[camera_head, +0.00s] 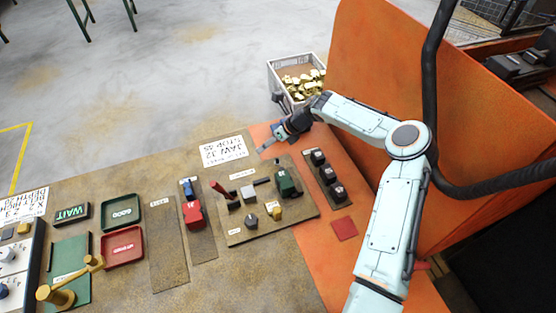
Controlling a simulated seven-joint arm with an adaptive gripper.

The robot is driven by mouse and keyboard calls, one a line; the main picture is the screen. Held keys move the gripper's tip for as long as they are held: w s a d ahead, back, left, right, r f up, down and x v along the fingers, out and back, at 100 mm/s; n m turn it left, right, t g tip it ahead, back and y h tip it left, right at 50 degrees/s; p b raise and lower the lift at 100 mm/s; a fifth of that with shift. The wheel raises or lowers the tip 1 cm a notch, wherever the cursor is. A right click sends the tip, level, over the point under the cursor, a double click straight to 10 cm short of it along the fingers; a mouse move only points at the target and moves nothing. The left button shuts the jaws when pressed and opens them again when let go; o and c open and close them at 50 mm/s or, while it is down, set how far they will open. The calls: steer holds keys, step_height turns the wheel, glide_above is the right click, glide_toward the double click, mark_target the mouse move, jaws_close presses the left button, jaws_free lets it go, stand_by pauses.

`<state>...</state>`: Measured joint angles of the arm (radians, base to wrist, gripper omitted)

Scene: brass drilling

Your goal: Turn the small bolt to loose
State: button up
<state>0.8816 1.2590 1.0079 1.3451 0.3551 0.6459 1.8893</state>
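My gripper (270,123) is at the end of the pale arm, over the back edge of the bench, with its dark fingers spread apart and nothing seen between them. It is apart from the fixture plate (240,236), behind it. The plate carries a red-handled lever (220,189), a grey block (248,193), a green clamp-like part (287,183), a grey knob (251,220) and a brass piece (275,212). I cannot tell which small part is the small bolt, or whether it is tight or loose; the labels are too small to read.
A grey crate (271,80) of brass parts stands behind my gripper. An orange panel (365,60) rises at the right. Several black-topped parts (328,175) line a strip right of the plate. Green (121,212) and red (122,246) trays lie left. A brass lever (60,297) stands front left.

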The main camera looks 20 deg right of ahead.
mark_target(277, 160)
steer(key=s+m+h, duration=0.2)
steer(key=m, duration=0.1)
steer(key=s+m+t+h, duration=0.1)
steer(key=shift+a+f+m+h, duration=0.1)
steer(key=shift+f+m+h, duration=0.2)
steer(key=s+r+m+t+h, duration=0.1)
steer(key=s+d+r+m+t+h, duration=0.1)
steer(key=s+h, duration=0.1)
steer(key=s+d+r+m+t+h, duration=0.1)
steer(key=r, duration=0.1)
steer(key=shift+s+m+t, duration=0.15)
steer(key=shift+m+t, duration=0.15)
step_height(277, 160, down, 4)
steer(key=shift+r, duration=0.1)
steer(key=shift+w+f, duration=0.25)
steer(key=shift+f, duration=0.05)
steer(key=x, duration=0.6)
steer(key=shift+w+f, duration=0.1)
steer(key=shift+w, duration=0.05)
jaws_close()
